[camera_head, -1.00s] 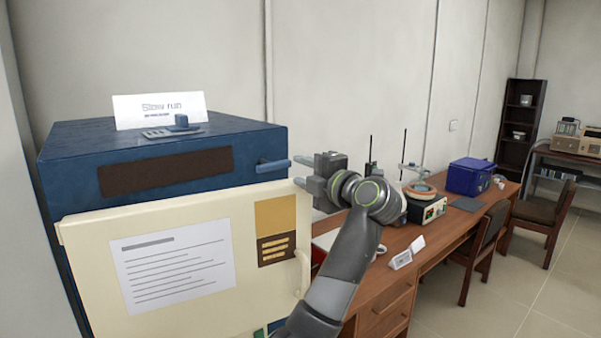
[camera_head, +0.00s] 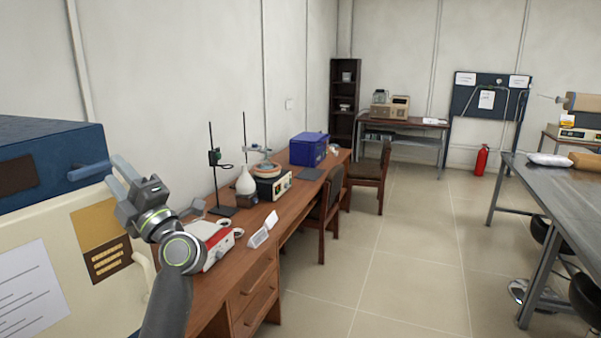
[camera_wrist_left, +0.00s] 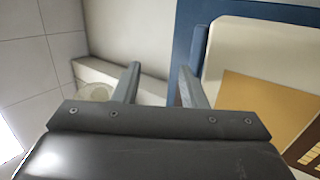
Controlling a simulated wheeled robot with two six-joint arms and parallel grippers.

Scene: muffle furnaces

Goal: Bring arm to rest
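My left gripper (camera_head: 114,173) is at the left of the head view, its arm coming up from below. It is beside the right front side of the blue furnace (camera_head: 55,132), near a blue handle (camera_head: 90,170). I cannot tell from the head view whether it touches the handle. In the left wrist view the two fingers of the left gripper (camera_wrist_left: 160,78) stand apart with nothing held between them. The furnace's cream door panel (camera_wrist_left: 265,60) shows there on the right. My right gripper is in neither view.
A wooden desk (camera_head: 283,222) with a red-and-white device (camera_head: 208,245), a stand and a blue box (camera_head: 309,149) runs along the wall. Chairs stand at its front. A metal table (camera_head: 560,195) is at the right. The tiled floor (camera_head: 410,240) between is clear.

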